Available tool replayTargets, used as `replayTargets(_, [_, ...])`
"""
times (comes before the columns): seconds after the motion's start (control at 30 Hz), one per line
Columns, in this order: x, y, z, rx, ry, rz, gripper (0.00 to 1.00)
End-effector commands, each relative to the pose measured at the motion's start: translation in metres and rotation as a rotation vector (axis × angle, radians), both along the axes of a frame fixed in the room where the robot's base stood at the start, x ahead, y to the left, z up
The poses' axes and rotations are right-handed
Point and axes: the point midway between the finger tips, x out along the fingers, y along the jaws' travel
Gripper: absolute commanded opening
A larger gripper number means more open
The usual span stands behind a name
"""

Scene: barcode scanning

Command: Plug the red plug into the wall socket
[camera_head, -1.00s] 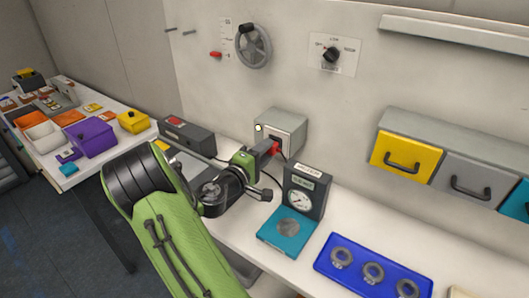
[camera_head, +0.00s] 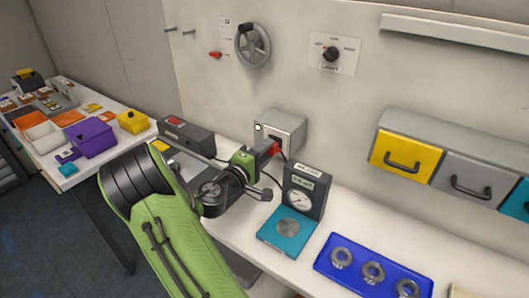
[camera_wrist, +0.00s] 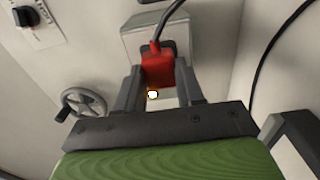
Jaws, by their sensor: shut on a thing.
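The red plug (camera_head: 272,148) is between the fingers of my gripper (camera_head: 265,151), which is shut on it. It also shows in the wrist view (camera_wrist: 158,70), with a dark cord running up from it. The plug is at the front face of the grey wall socket box (camera_head: 288,127), over its dark socket opening (camera_head: 275,139). My fingers and the plug hide most of the opening, so I cannot tell how deep the plug sits. A small round lamp (camera_head: 258,127) on the box's left side looks pale and bright.
A meter (camera_head: 305,190) with a teal plate (camera_head: 287,231) stands close to the right of my gripper. A dark box with a red button (camera_head: 186,135) is to the left. A blue tray (camera_head: 335,277) with rings lies at front right. A handwheel (camera_head: 253,46) is on the wall.

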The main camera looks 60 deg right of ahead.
Motion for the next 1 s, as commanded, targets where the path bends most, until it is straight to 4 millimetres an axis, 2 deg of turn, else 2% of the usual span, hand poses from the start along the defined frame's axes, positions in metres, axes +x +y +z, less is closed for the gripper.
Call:
replayTargets(0.6, [-0.0004,-0.0004,0.0002,-0.001,0.0,-0.001,0.11])
replayTargets(1.0, [-0.0014,-0.0078,0.0002,0.0,0.0,-0.001,0.11])
